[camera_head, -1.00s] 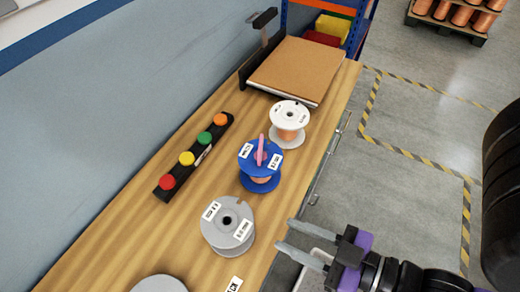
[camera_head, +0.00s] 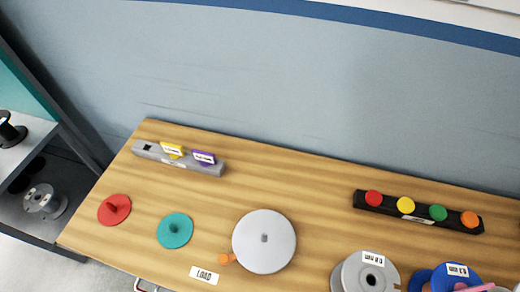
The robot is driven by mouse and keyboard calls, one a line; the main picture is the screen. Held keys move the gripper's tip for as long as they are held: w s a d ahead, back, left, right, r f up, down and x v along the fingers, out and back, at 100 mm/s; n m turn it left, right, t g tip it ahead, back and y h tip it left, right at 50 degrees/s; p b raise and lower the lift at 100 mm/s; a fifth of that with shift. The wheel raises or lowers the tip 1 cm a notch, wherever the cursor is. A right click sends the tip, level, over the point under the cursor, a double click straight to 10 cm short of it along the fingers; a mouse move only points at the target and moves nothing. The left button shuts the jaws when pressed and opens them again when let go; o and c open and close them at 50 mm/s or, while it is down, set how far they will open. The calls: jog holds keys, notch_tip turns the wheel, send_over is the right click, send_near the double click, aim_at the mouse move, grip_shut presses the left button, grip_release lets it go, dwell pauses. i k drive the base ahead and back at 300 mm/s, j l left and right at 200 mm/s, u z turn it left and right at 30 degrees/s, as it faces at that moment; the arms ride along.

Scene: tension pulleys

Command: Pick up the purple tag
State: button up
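The purple tag (camera_head: 203,157) stands upright in a grey holder bar (camera_head: 153,154) at the back left of the wooden table. It has a white label on its face. A yellow tag (camera_head: 172,149) stands in the same bar just to its left, with a gap between them. My gripper is not in the view now.
Red (camera_head: 114,208) and teal (camera_head: 175,231) discs with pegs lie in front of the bar. A grey round plate (camera_head: 264,256) is at the middle front. A black bar (camera_head: 380,208) with coloured knobs and several spools (camera_head: 365,276) are at right. The wall is behind.

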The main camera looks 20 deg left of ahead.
aim_at(206, 159)
jog(key=k, duration=0.55)
jog(key=j+z, duration=0.1)
jog(key=j, duration=0.7)
jog(key=k+j, duration=0.1)
jog(key=j, duration=0.7)
jog(key=j+z, duration=0.15)
jog(key=j, duration=0.4)
jog(key=k+j+z, duration=0.15)
jog(key=j, duration=0.4)
jog(key=j+z, duration=0.15)
jog(key=j, duration=0.4)
jog(key=k+j+z, duration=0.15)
jog(key=j, duration=0.35)
jog(key=i+j+z, duration=0.1)
jog(key=j, duration=0.3)
jog(key=i+j+z, duration=0.1)
jog(key=j, duration=0.25)
jog(key=i+j, duration=0.15)
jog(key=j, duration=0.25)
jog(key=i+j+z, duration=0.15)
jog(key=j, duration=0.25)
jog(key=k, duration=0.05)
